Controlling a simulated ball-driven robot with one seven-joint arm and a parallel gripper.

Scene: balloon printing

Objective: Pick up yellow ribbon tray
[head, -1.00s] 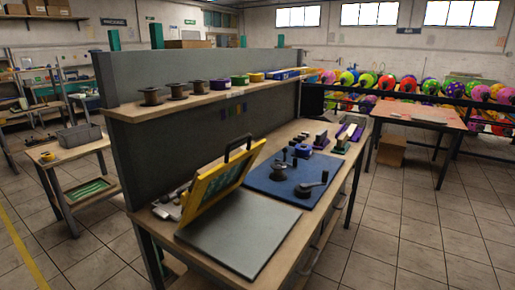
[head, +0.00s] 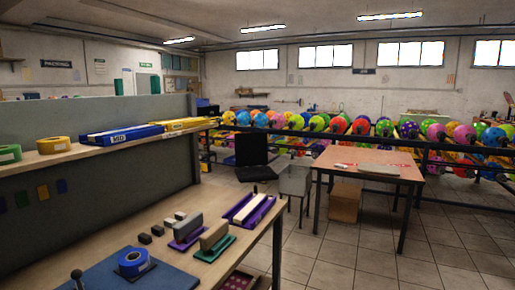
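A long, low yellow tray (head: 186,124) lies at the far right end of the shelf (head: 75,152) above the workbench. It appears to be the yellow ribbon tray; its contents are too small to tell. A similar blue tray (head: 124,134) with a white label lies just to its left on the same shelf. My gripper is not in view.
A yellow tape roll (head: 54,145) and a green one (head: 9,154) sit further left on the shelf. The workbench (head: 160,222) below holds a blue tape roll (head: 133,262), stampers and a purple tray (head: 249,209).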

